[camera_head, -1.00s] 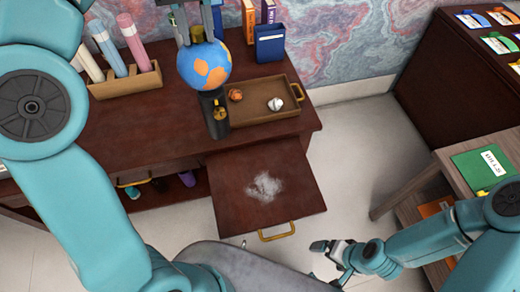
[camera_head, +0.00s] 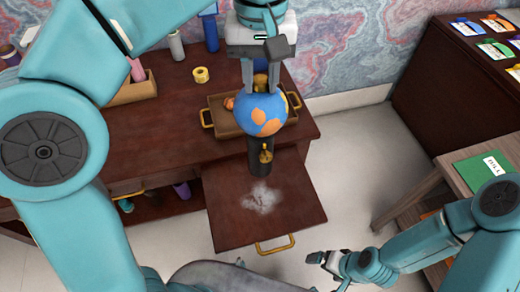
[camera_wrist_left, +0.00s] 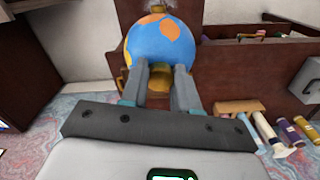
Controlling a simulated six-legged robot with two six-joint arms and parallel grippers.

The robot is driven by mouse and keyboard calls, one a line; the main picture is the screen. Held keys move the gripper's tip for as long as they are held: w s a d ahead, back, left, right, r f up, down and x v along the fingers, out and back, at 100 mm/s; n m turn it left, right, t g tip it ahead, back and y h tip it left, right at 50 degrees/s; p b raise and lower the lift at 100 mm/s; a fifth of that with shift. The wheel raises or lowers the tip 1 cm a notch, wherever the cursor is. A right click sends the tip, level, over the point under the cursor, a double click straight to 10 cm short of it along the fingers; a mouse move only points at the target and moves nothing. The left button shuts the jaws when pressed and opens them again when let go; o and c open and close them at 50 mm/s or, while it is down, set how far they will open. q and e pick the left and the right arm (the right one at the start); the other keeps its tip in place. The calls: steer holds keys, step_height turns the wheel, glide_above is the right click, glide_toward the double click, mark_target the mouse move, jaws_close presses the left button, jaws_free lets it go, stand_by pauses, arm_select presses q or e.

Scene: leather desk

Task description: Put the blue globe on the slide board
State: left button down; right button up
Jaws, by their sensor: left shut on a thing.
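The blue globe (camera_head: 259,115) has orange patches and a dark stand (camera_head: 262,160) with a gold part. My left gripper (camera_head: 262,92) is shut on the top of the globe and holds it upright. The globe and the closed fingers also show in the left wrist view (camera_wrist_left: 160,40). The slide board (camera_head: 285,205) is a dark wooden board pulled out from the desk, with a pale smudge and a gold handle. The stand overlaps its back part; I cannot tell whether they touch. My right gripper (camera_head: 328,265) is low, right of the board's front; its jaw state is unclear.
A brown tray (camera_head: 208,118) with gold handles lies on the desk behind the globe. A yellow tape roll (camera_head: 201,75), a blue bottle (camera_head: 210,32) and a wooden holder (camera_head: 131,93) stand further left.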

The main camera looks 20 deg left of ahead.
arm_select(q)
steer(key=b, duration=0.1)
glide_above(255, 145)
steer(key=w, duration=0.3)
step_height(255, 145, down, 11)
steer(key=shift+s+d+r, duration=0.1)
steer(key=shift+d, duration=0.05)
steer(key=shift+f+b, duration=0.35)
steer(key=shift+f, duration=2)
steer(key=shift+f, duration=0.1)
steer(key=c, duration=0.8)
jaws_free()
steer(key=shift+c, duration=0.2)
